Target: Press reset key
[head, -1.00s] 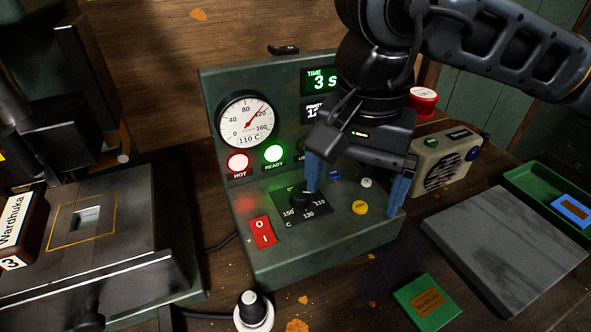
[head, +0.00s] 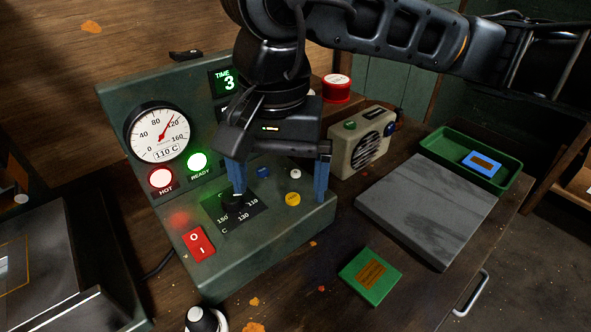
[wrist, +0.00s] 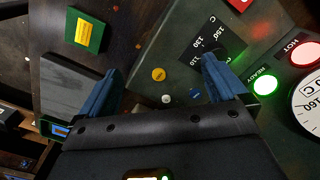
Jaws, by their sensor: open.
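The green control box (head: 255,262) has several small keys on its sloped front. I see a yellow key (head: 293,199), a white key (head: 295,174) and a blue key (head: 263,172); their labels are too small to read, so I cannot tell which is reset. My gripper (head: 279,195) is open and empty above the panel. Its left finger is by the black dial knob (head: 237,202), its right finger right of the yellow key. In the wrist view the yellow key (wrist: 158,74), white key (wrist: 167,98) and blue key (wrist: 195,93) lie between the fingers (wrist: 158,75).
A red rocker switch (head: 198,244), lit HOT lamp (head: 161,179) and READY lamp (head: 198,161) are on the box. A radio (head: 360,152), grey slab (head: 425,212), green tray (head: 446,144) and green block (head: 370,276) stand to the right. A black press stands left.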

